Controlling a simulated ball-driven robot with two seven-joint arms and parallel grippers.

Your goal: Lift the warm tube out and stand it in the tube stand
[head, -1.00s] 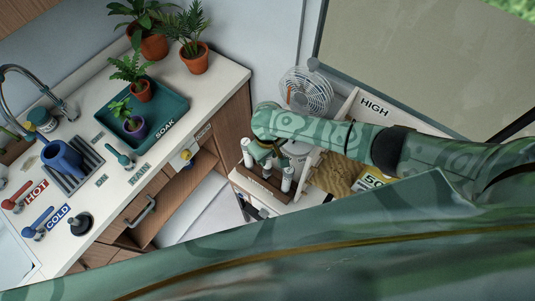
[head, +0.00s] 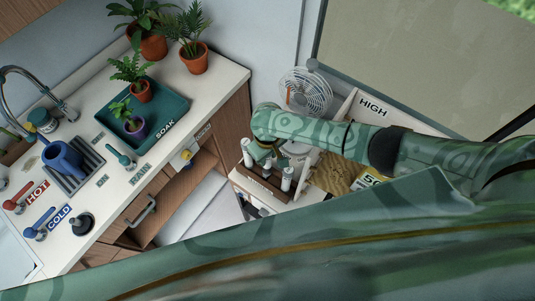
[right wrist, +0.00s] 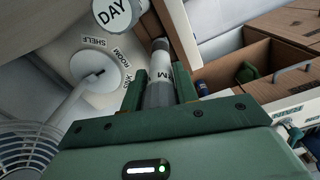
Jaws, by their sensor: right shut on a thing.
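My right gripper (head: 267,160) is low over the brown tube stand (head: 262,190) in the head view, largely hidden by its own wrist. White tubes show there, one at the left (head: 247,153) and one at the right (head: 287,178); the part between them is partly covered. In the right wrist view the gripper (right wrist: 161,88) is shut on a grey tube (right wrist: 159,65) with a white band marked M. The tube lies lengthwise between the fingers. I cannot tell whether its far end is in the stand. My left gripper is not in view.
A small fan (head: 306,91) stands behind the wrist. A board marked HIGH (head: 375,107) rises to the right. The sink counter (head: 210,100) with a green soak tray (head: 175,112) and potted plants is at left.

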